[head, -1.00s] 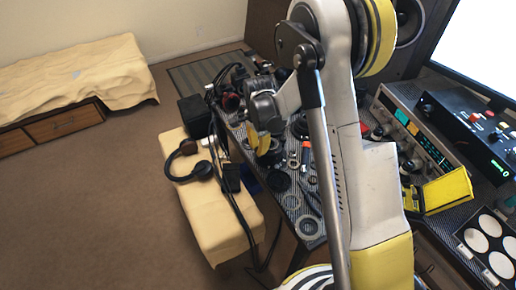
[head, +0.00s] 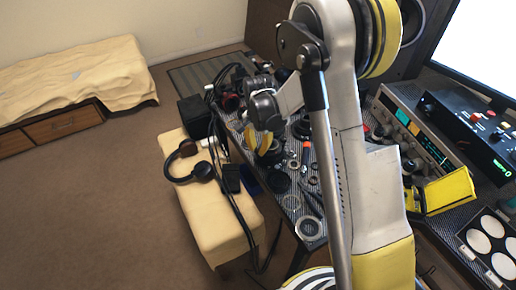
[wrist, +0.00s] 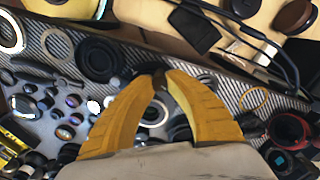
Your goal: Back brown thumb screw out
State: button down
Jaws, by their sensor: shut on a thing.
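My gripper (wrist: 160,80) has two yellow fingers, and their tips close on a small dark brown piece (wrist: 159,84), which I take to be the brown thumb screw. Only a little of it shows between the tips. Below and behind it in the wrist view is a round dark lens part with a pale ring (wrist: 154,113), partly covered by the fingers. Whether the screw still touches that part I cannot tell. In the head view my gripper (head: 259,146) is over the left part of the bench, and the screw is too small to make out there.
The patterned bench (wrist: 226,88) is crowded with rings, lenses and small parts. A black ring (wrist: 98,58) lies close to the fingers. A red-rimmed lens part (wrist: 289,130) lies at the right. Headphones (head: 190,161) and cables rest on a cloth-covered seat (head: 220,222) beside the bench.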

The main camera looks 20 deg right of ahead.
aim_at(258, 149)
jog(key=c, duration=1.3)
grip_release()
jog(key=shift+o, duration=0.2)
notch_tip(258, 149, up, 12)
